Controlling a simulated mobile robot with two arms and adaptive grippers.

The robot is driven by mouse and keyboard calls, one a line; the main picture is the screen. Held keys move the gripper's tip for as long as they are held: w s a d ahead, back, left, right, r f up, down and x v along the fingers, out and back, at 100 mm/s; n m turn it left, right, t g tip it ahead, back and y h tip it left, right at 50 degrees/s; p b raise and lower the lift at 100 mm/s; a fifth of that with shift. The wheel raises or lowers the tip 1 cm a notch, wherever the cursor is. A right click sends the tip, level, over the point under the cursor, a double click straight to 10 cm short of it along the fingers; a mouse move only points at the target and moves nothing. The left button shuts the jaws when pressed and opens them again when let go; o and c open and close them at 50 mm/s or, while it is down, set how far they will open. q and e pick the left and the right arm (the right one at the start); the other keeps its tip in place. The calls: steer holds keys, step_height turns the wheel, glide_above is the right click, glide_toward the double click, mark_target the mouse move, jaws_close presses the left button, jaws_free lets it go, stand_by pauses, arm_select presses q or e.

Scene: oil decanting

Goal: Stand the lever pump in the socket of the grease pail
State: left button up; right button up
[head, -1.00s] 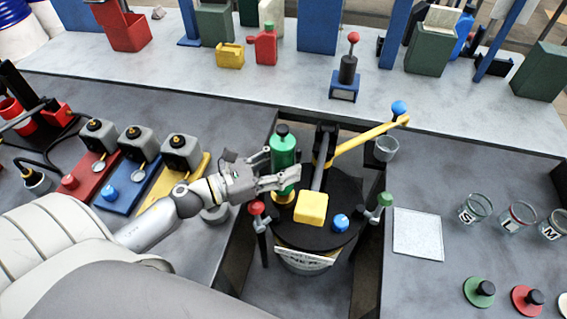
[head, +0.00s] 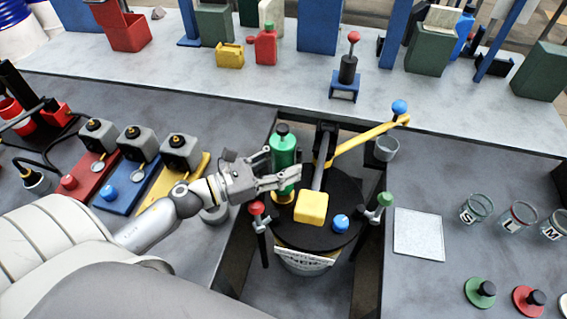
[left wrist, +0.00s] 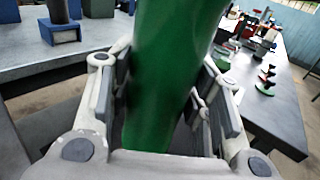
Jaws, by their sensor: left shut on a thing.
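The lever pump, which I take to be the green cylinder with a black top (head: 284,150), stands roughly upright at the left side of the grease pail's black lid (head: 345,190). My left gripper (head: 288,181) is shut around its lower part. In the left wrist view the green body (left wrist: 165,85) fills the space between the fingers, leaning slightly. A yellow ring (head: 283,197), seemingly the socket, shows just below the gripper. The fingers hide the join, so I cannot tell whether the pump is seated. My right gripper is not in view.
A yellow lever (head: 360,139) with a blue knob crosses behind the pail. A yellow block (head: 311,208) and a blue knob (head: 341,222) sit over the lid. Red-knobbed (head: 257,208) and green-knobbed (head: 385,199) clamps flank it. Jars (head: 476,208) stand at right.

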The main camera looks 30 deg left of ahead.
mark_target(293, 142)
arm_select(q)
steer(key=shift+f+b, duration=0.3)
steer(key=shift+b, duration=0.05)
steer(key=shift+r, duration=0.1)
stand_by(0.4)
step_height(293, 142, up, 15)
steer(key=p, duration=1)
steer(key=shift+d+f+b, duration=0.25)
steer(key=shift+f+b, duration=0.35)
steer(key=shift+f, duration=0.2)
steer(key=shift+w+d+f+n+t+y+b, duration=0.1)
steer(key=shift+d+f+n+t+y+b, duration=0.1)
steer(key=shift+d+n+t+y+b, duration=0.3)
steer(key=shift+d+f+n+t+y+b, duration=0.2)
steer(key=shift+n+y+b, duration=0.2)
steer(key=shift+y+b, duration=0.25)
steer(key=s+f+n+y+b, duration=0.1)
steer(key=n+y+b, duration=0.1)
steer(key=s+f+n+t+y+b, duration=0.1)
steer(key=y+b, duration=0.1)
steer(key=y, duration=0.1)
steer(key=s+f+n+t+y+b, duration=0.1)
steer(key=f+n+y+b, duration=0.1)
steer(key=y, duration=0.1)
steer(key=shift+s+d+n+y, duration=0.2)
steer(key=shift+d+n+y, duration=0.05)
steer(key=shift+d+n, duration=0.1)
steer(key=shift+w+a, duration=0.1)
